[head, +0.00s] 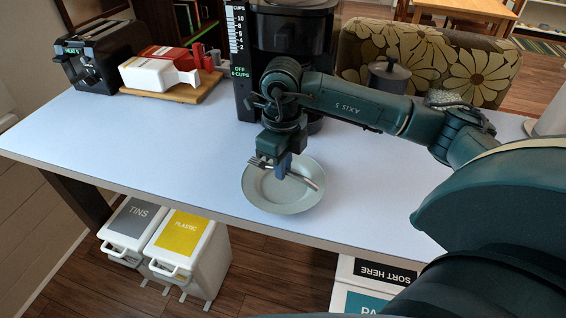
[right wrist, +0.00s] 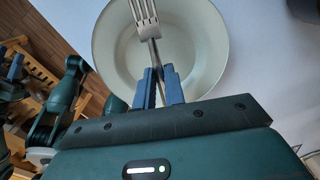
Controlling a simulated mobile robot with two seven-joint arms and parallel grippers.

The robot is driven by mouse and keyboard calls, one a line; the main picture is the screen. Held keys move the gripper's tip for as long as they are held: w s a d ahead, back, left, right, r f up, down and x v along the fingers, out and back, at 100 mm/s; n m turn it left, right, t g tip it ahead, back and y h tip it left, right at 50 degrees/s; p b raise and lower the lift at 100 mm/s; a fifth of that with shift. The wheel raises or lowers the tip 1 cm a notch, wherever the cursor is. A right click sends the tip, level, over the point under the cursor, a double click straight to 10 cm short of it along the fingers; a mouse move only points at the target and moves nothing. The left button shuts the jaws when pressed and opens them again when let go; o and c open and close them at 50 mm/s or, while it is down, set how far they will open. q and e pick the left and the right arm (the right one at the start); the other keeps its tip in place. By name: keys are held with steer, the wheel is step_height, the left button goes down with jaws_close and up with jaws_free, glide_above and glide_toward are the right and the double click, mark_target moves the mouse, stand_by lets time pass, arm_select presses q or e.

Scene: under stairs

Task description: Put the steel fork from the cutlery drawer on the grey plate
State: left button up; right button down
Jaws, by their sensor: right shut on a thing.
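The steel fork (head: 305,181) is held across the grey plate (head: 285,204), tines to the left and handle to the right in the head view. My right gripper (head: 283,172) is over the plate and shut on the fork. In the right wrist view the fork (right wrist: 146,25) passes between the blue fingertips (right wrist: 163,85), with the plate (right wrist: 205,50) behind it. I cannot tell whether the fork touches the plate. My left arm shows small at the left edge of the right wrist view; its jaw state is unclear. The cutlery drawer is not visible.
A coffee machine (head: 290,35) stands behind the plate. A toaster (head: 103,52) and a red-and-white device (head: 160,75) on a wooden board are at the back left. A dark lidded pot (head: 389,75) is at the back right. The tabletop (head: 150,140) left of the plate is clear.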

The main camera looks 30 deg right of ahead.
steer(key=shift+f, duration=0.1)
steer(key=c, duration=0.9)
jaws_free()
steer(key=shift+r+p, duration=2.65)
steer(key=shift+r, duration=1.4)
steer(key=shift+s+f, duration=0.1)
